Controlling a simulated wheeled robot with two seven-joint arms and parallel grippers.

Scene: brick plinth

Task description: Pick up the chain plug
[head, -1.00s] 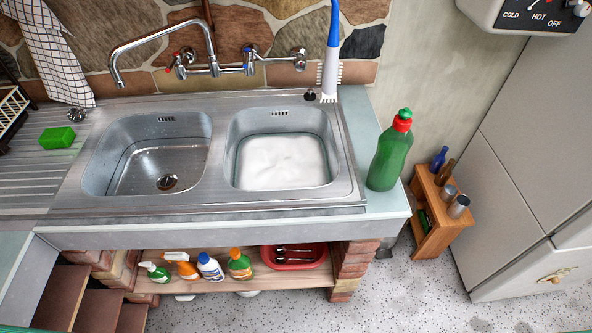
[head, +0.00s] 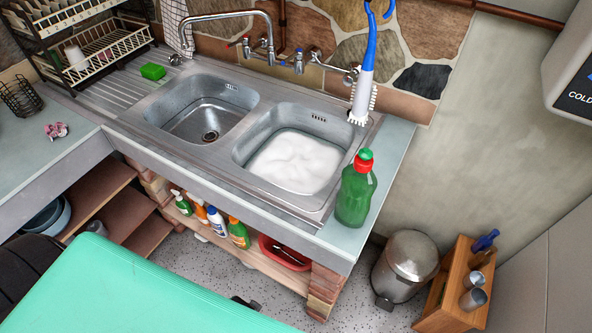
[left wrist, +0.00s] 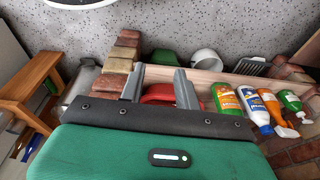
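No chain plug can be made out for certain. A dark round piece (head: 210,135) sits at the drain of the empty left basin; I cannot tell whether it is the plug or only the drain. The right basin (head: 243,154) holds white foam that hides its bottom. My left gripper (left wrist: 159,86) is open and empty in the left wrist view. It is low, in front of the shelf under the sink, with a red tray (left wrist: 158,94) showing beyond its fingers. My right gripper is in neither current view.
A green bottle (head: 356,195) stands on the counter right of the sink. A blue-handled brush (head: 365,80) is upright behind the right basin. Several spray bottles (head: 216,222) stand on the lower shelf. A bin (head: 408,262) and wooden rack (head: 446,296) are at right.

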